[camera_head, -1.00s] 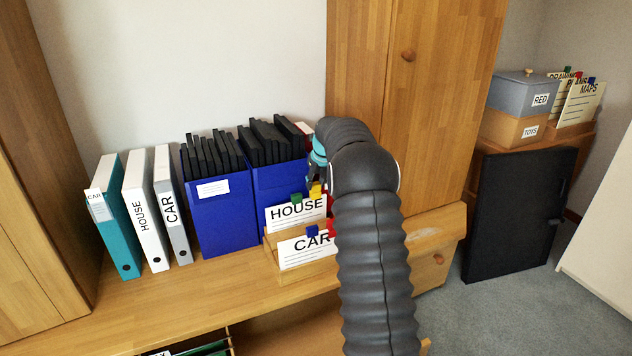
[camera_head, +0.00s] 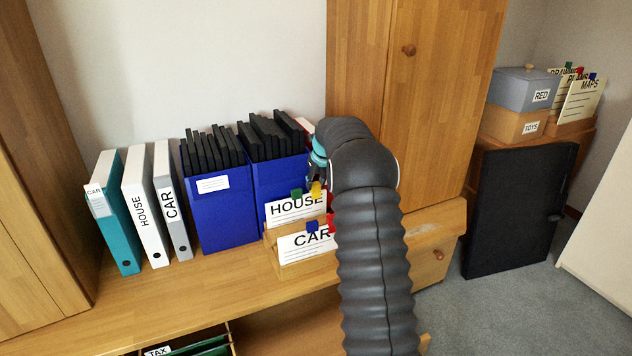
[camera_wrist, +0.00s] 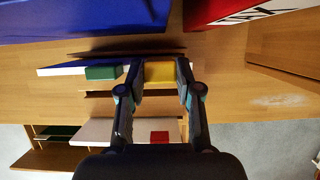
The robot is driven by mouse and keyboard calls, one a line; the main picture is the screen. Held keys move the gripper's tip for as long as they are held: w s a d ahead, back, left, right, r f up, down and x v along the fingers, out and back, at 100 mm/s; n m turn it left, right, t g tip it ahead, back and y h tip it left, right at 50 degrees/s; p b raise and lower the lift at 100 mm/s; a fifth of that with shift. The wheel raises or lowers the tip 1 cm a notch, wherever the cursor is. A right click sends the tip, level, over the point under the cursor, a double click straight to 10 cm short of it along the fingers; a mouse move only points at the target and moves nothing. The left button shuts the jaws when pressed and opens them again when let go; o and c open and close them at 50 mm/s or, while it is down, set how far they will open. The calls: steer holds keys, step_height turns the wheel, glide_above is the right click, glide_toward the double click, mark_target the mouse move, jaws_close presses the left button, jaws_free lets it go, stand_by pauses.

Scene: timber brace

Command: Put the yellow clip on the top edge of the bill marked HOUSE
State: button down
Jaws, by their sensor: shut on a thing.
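The bill marked HOUSE (camera_head: 290,212) stands upright in the rear slot of a small wooden holder (camera_head: 274,249) on the bench. A green clip (camera_head: 297,195) sits on its top edge. The yellow clip (camera_head: 317,189) is at that top edge, right of the green clip, and it also shows in the wrist view (camera_wrist: 160,73). My gripper (camera_wrist: 159,75) is shut on the yellow clip from above. My arm hides the right end of the bill, and I cannot tell whether the clip straddles the edge.
The bill marked CAR (camera_head: 300,246) stands in front, with a blue clip (camera_head: 312,226) and a red clip (camera_wrist: 159,137). Blue file boxes (camera_head: 222,215) stand close behind and left.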

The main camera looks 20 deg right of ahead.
steer(key=shift+f, duration=0.25)
steer(key=shift+c, duration=1.2)
jaws_free()
step_height(320, 180, up, 3)
steer(key=p, duration=0.2)
steer(key=shift+p, duration=0.35)
steer(key=shift+r, duration=2.5)
